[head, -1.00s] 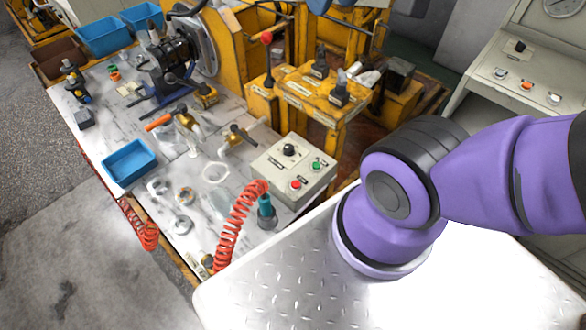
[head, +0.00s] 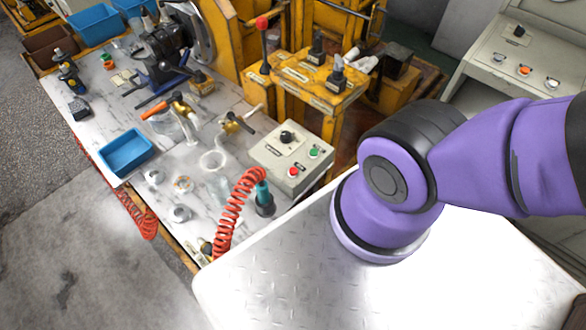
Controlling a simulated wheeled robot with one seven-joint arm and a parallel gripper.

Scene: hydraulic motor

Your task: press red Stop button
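A beige control box (head: 268,152) sits at the right end of the workbench. On its sloped face are a red button (head: 293,172), a green button (head: 313,153) to its right, and a black knob (head: 287,138) further back. The red button is in plain sight and nothing touches it. The button labels are too small to read. My purple arm shows at the right, above my pale metal plate. My gripper is not in view.
A coiled red hose with a teal fitting (head: 263,195) stands in front of the control box. Brass valves (head: 230,124), a blue tray (head: 125,152) and small rings lie on the bench (head: 90,131). A yellow lever frame (head: 318,98) stands behind. Another panel (head: 520,62) with an orange button is back right.

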